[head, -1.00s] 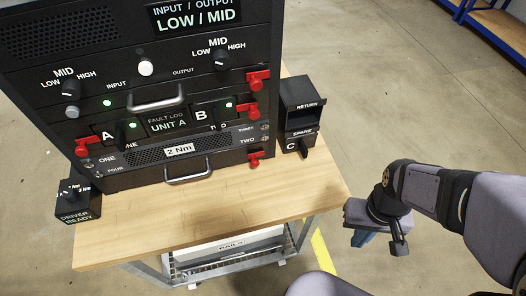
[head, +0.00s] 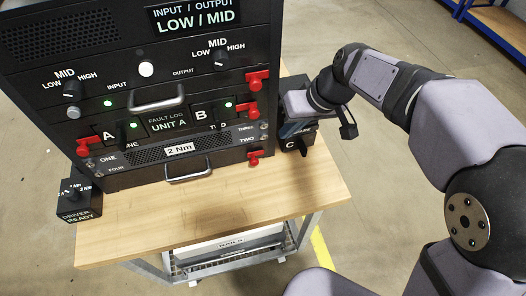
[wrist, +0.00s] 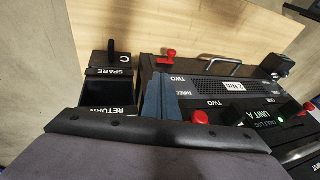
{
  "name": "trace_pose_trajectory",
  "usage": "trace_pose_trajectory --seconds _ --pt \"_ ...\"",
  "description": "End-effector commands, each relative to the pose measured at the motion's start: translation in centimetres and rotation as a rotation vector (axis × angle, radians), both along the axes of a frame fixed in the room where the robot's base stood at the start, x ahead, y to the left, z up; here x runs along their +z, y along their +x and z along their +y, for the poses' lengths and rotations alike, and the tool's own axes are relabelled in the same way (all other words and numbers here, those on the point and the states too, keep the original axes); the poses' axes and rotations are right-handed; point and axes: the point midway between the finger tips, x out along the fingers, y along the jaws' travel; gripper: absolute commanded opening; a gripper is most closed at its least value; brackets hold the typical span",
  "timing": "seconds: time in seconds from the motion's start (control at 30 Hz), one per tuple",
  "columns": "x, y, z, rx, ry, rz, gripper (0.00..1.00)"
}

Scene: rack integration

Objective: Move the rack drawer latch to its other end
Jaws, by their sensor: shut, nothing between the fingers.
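The black rack (head: 130,62) stands on a wooden bench. Red latches sit along its right side: an upper one (head: 258,79), a middle one (head: 249,111) and a lower one (head: 254,159). Another red latch (head: 82,148) is at its left edge. In the wrist view, one red latch (wrist: 169,55) is near the rack's end, and another (wrist: 200,117) is beside my fingers. My gripper (head: 294,129) is just right of the rack, in front of the RETURN bin. Its blue fingers (wrist: 158,97) are shut and empty, apart from the latches in the head view.
The RETURN bin (wrist: 100,97) and SPARE C box (wrist: 112,58) stand right of the rack, partly hidden by my arm in the head view. The DRIVER READY box (head: 77,201) is at the bench's left. The bench front (head: 220,218) is clear.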

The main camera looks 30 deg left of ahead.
Motion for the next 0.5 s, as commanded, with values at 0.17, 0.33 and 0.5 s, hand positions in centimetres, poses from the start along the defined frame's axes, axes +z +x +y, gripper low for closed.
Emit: trace_pose_trajectory --seconds 0.17,0.33,0.5 --pt "-0.9 -0.1 0.4 0.0 -0.002 0.004 0.0" --pt "-2.9 0.0 1.3 0.0 -0.004 0.006 0.0" --pt "-5.7 0.0 2.5 0.0 -0.005 0.007 0.0"
